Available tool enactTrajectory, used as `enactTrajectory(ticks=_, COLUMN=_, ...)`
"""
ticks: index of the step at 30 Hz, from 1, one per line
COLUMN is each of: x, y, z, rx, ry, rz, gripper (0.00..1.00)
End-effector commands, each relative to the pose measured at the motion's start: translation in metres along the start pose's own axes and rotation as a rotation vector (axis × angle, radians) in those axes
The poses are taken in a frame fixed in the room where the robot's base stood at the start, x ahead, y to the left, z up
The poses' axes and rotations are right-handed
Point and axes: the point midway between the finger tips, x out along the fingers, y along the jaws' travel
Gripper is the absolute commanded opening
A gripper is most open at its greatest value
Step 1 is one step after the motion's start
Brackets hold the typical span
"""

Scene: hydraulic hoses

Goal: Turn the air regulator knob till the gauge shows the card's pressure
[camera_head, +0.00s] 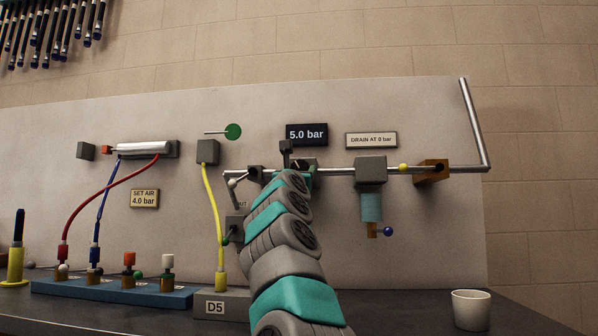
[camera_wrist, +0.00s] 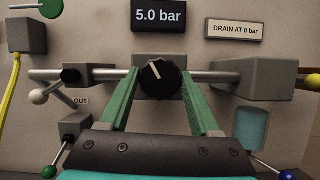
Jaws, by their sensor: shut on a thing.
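The black round regulator knob (camera_wrist: 160,78) has a pale pointer line that leans a little left of straight up. My gripper (camera_wrist: 160,95) has its two green fingers on either side of the knob, shut on it. In the head view my arm hides the knob, and my gripper (camera_head: 295,178) is at the regulator. The dark gauge display (camera_head: 306,134) reads 5.0 bar, and it shows the same in the wrist view (camera_wrist: 160,15). The yellowish card (camera_head: 144,198) reads SET AIR 4.0 bar.
A metal pipe (camera_head: 335,170) runs along the panel to a filter bowl (camera_head: 371,207) at the right. A sign (camera_head: 371,140) reads DRAIN AT 0 bar. A white cup (camera_head: 470,310) stands at the front right. A yellow hose (camera_head: 213,210) and a blue coupling block (camera_head: 115,291) are at the left.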

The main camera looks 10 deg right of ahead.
Motion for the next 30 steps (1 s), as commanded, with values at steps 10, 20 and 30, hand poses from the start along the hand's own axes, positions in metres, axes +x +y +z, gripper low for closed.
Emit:
enactTrajectory(ticks=10, x=0.0004, y=-0.0024, z=0.0016, rx=-0.067, ry=0.002, rz=0.027, gripper=0.08)
enactTrajectory(ticks=20, x=0.0014, y=-0.0023, z=0.0031, rx=-0.257, ry=0.002, rz=0.107, gripper=0.08)
enactTrajectory(ticks=30, x=0.0009, y=-0.0011, z=0.0025, rx=-0.429, ry=0.001, rz=0.18, gripper=0.08)
